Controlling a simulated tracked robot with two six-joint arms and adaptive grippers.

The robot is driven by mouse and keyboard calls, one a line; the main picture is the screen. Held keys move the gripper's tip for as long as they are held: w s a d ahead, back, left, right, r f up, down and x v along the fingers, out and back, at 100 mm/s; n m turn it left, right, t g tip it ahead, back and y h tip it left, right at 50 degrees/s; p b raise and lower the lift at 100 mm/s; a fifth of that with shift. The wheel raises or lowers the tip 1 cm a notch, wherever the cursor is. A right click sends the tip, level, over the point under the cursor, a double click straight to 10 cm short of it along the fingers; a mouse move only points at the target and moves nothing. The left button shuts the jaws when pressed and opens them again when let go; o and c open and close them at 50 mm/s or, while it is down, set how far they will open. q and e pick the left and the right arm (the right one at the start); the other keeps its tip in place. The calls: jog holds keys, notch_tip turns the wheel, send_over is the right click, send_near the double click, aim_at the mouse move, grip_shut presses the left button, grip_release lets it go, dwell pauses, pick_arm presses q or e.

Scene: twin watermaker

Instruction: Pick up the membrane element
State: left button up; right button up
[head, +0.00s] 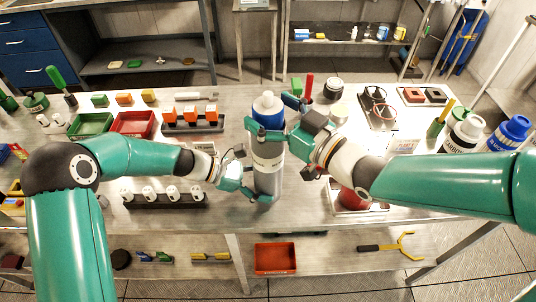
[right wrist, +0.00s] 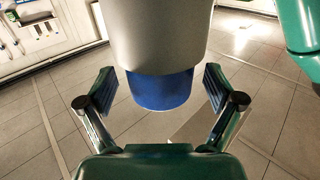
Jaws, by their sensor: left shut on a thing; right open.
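The membrane element (head: 268,160) is a tall grey cylinder with a white and blue upper end, upright over the middle of the bench. My left gripper (head: 250,174) comes in from the left and is shut on its lower part. My right gripper (head: 272,116) comes in from the right near the upper end and is open, with its fingers apart. In the right wrist view, the element's grey body and blue end (right wrist: 160,90) show between my two open fingers (right wrist: 160,92), with visible gaps. Whether its base touches the bench is unclear.
A dark rack with orange-topped blocks (head: 192,118) and a rack with white pieces (head: 164,199) are left of the element. Green (head: 90,124) and red (head: 133,123) trays lie farther left. White and blue bottles (head: 508,134) stand at right. A red bin (head: 275,258) sits below.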

jog(key=shift+w+a, duration=0.2)
jog(key=c, duration=1.5)
jog(key=shift+r, duration=0.15)
notch_tip(320, 180, up, 28)
jog(key=shift+f, duration=0.1)
